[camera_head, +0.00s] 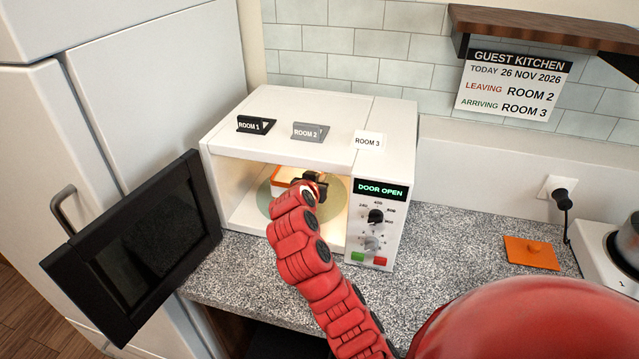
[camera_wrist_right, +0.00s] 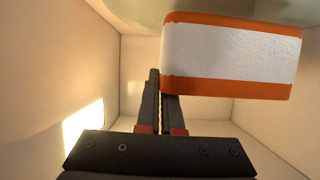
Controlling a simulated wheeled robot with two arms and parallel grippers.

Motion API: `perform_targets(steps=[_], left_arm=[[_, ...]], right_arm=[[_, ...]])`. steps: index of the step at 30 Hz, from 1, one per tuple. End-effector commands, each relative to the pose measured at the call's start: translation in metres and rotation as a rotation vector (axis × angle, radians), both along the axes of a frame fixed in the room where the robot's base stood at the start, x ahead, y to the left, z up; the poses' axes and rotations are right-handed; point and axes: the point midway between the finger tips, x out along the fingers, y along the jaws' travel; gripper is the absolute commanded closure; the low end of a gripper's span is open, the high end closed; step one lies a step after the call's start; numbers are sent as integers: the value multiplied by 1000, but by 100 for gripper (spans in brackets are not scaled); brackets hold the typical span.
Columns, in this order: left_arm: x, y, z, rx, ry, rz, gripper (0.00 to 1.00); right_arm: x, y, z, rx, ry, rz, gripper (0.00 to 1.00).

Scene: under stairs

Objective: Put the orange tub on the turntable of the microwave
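The orange tub (camera_head: 284,176) with a white band is inside the lit microwave (camera_head: 280,116), over the round greenish turntable (camera_head: 333,205). My right gripper (camera_head: 312,186) reaches in through the open front and partly hides the tub. In the right wrist view the tub (camera_wrist_right: 230,55) is upper right, against the turntable (camera_wrist_right: 250,10) at the top of the picture. Whether the tub rests fully on the turntable is hard to tell. My left gripper is out of view.
The black microwave door (camera_head: 140,245) stands wide open to the left, in front of the fridge (camera_head: 150,80). Room tags stand on the microwave top. An orange flat square (camera_head: 531,252) lies on the speckled counter (camera_head: 455,255), near an appliance (camera_head: 600,255) at the right.

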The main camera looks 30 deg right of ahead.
Motion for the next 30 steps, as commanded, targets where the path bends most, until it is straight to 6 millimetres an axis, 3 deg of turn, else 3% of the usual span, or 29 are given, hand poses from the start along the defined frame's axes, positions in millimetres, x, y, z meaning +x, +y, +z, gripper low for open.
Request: perform_targets(steps=[5,14,20,30], left_arm=[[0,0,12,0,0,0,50],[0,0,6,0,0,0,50],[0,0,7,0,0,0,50],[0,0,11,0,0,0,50]], right_arm=[[-1,0,-21,-1,4,-1,100],[0,0,-25,-1,0,-1,100],[0,0,-24,1,1,-1,67],[-1,0,-21,0,3,-1,67]])
